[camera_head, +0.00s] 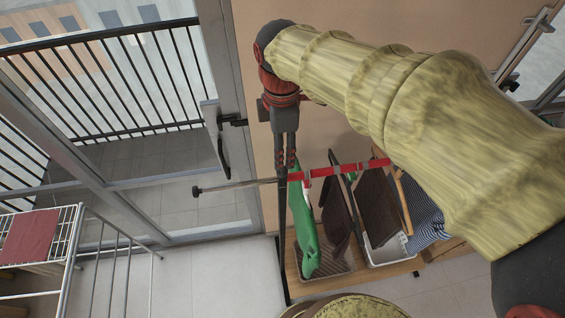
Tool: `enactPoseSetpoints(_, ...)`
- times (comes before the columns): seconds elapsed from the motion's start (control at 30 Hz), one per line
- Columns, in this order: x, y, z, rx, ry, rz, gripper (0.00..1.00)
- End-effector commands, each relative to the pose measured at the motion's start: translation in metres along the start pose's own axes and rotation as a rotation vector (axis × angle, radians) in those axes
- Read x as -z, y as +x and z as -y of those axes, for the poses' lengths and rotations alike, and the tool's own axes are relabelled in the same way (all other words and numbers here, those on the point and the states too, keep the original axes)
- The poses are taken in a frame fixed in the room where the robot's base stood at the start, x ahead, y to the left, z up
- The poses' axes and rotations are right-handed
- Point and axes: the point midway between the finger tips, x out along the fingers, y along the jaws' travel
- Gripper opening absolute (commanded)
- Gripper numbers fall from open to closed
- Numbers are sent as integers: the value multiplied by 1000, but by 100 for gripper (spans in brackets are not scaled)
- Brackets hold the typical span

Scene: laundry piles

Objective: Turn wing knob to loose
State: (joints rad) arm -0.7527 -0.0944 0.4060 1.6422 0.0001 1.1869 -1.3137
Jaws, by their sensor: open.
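A rail (235,184) runs across the middle, with a grey part on the left and a red part (345,168) on the right. A dark end cap (196,192) shows at its left end. My gripper (285,166) points down, with its two dark fingers slightly apart at the rail, near where grey meets red. I cannot make out a wing knob; one there would be hidden by the fingers. I cannot tell whether the fingers touch the rail.
A green garment (302,222) and dark brown garments (338,212) hang below the rail, above baskets on a wooden shelf (325,287). A glass door (222,140) stands at left. A wire drying rack (72,240) with a red cloth (29,237) is at lower left. Floor between is clear.

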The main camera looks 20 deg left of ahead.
Motion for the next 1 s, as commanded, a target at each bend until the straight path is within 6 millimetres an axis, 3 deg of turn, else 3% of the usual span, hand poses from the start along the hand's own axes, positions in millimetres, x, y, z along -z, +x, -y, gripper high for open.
enactPoseSetpoints(0.6, 0, 73, 1, 3, -9, 1, 41)
enactPoseSetpoints(1.0, 0, 78, 0, 1, -8, 0, 38)
